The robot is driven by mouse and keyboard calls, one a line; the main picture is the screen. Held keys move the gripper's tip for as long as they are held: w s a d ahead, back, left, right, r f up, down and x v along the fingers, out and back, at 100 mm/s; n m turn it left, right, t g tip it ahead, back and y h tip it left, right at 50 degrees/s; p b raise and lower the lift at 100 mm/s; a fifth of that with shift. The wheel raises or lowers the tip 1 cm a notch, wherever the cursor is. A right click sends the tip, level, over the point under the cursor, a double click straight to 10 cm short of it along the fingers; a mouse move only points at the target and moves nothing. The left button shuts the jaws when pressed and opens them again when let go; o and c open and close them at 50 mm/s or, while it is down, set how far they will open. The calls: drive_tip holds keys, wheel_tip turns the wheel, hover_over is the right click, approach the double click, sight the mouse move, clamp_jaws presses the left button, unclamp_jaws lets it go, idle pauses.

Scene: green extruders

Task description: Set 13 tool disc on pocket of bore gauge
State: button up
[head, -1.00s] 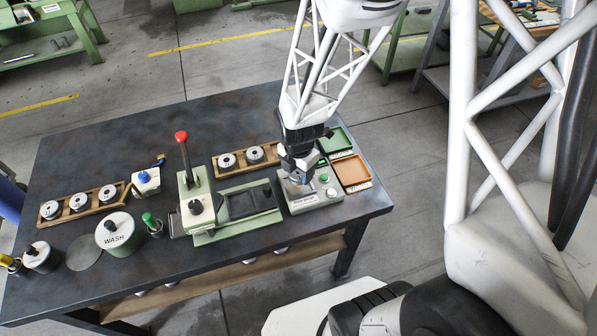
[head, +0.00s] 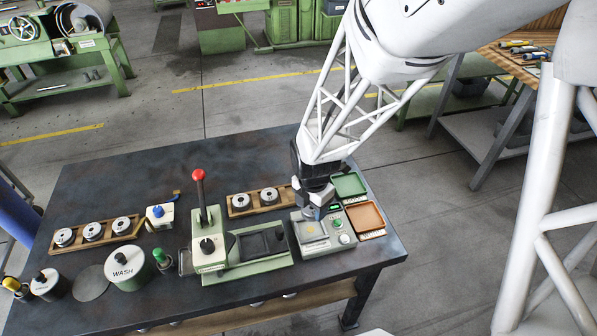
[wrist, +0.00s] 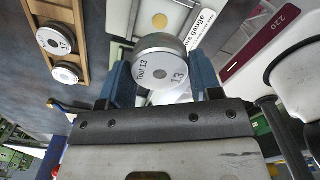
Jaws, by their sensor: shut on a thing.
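My gripper (wrist: 163,85) is shut on the tool 13 disc (wrist: 160,62), a silver disc marked "Tool 13", held between blue fingers in the wrist view. In the head view my gripper (head: 316,212) is over the back part of the bore gauge (head: 338,246), a pale box with a green button and a small display. I cannot make out the disc there. The yellowish round pocket (head: 312,228) shows bare on the gauge's top, in front of and left of my gripper. The pocket (wrist: 160,20) also shows in the wrist view, beyond the disc and apart from it.
A green press with a red-knobbed lever (head: 198,175) stands left of the gauge. A wooden rack (head: 283,201) with two discs lies behind it. A green tray (head: 348,186) and an orange tray (head: 381,214) lie right. A wash pot (head: 127,270) stands further left.

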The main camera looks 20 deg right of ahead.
sight(311, 229)
drive_tip(key=shift+f, duration=3.6)
drive_tip(key=o, duration=1.3)
drive_tip(key=shift+c, duration=0.2)
drive_tip(key=shift+r, duration=3.85)
